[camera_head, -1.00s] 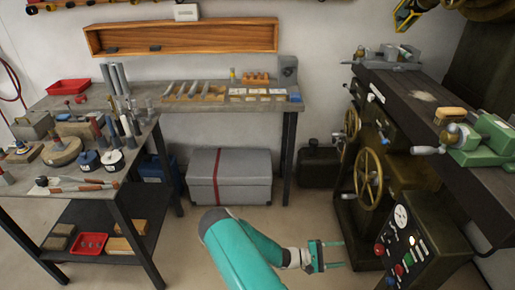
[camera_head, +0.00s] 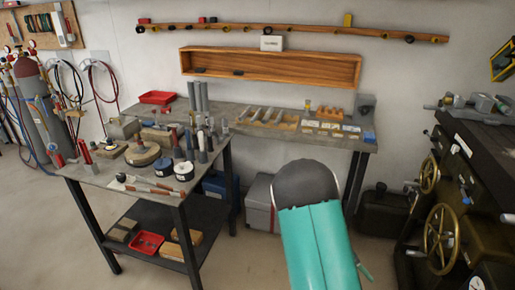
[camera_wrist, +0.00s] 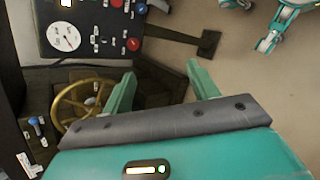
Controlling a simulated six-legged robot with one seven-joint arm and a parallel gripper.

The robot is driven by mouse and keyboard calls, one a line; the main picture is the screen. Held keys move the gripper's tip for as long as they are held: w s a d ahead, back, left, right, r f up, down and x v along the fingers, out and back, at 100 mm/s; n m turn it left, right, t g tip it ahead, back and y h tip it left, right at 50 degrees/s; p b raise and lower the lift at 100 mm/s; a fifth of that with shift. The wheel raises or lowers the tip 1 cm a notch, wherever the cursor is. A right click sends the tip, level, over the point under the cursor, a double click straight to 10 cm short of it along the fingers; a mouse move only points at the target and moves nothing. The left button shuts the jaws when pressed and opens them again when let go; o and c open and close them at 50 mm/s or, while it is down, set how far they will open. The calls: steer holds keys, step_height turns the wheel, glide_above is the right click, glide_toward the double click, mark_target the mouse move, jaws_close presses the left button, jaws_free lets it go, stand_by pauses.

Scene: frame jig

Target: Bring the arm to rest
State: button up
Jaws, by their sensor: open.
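My gripper shows in the wrist view (camera_wrist: 160,88). Its two teal fingers stand well apart with nothing between them. Beyond them are the dark base of the machine and the bare floor. In the head view my teal arm rises at the lower middle, in front of the grey chest (camera_head: 262,205). A thin teal piece shows at its lower right edge; the rest of the gripper is hidden behind the arm or cut off there.
A workbench (camera_head: 95,172) with many tools stands at the left and back. The dark machine with brass handwheels (camera_head: 441,240) is at the right; one handwheel (camera_wrist: 78,104) and a control panel (camera_wrist: 85,30) lie close to my gripper. Gas cylinders (camera_head: 38,105) stand far left.

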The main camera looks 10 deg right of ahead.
steer(key=s+a+r+t+y, duration=0.2)
steer(key=s+a+r+t, duration=0.1)
steer(key=a+r, duration=0.4)
steer(key=s+a+r+n+t+y, duration=0.1)
steer(key=s+a+r+t+y, duration=0.2)
steer(key=r, duration=1)
steer(key=s+a+r+t+y, duration=0.2)
steer(key=s+a+r+t, duration=0.1)
steer(key=a+r+t, duration=0.4)
steer(key=a+r, duration=0.3)
steer(key=a, duration=0.3)
steer(key=shift+r+n+y, duration=0.35)
steer(key=shift+n+y, duration=0.05)
steer(key=shift+s+a, duration=0.1)
steer(key=shift+c, duration=0.2)
steer(key=c, duration=0.5)
steer(key=shift+o, duration=0.2)
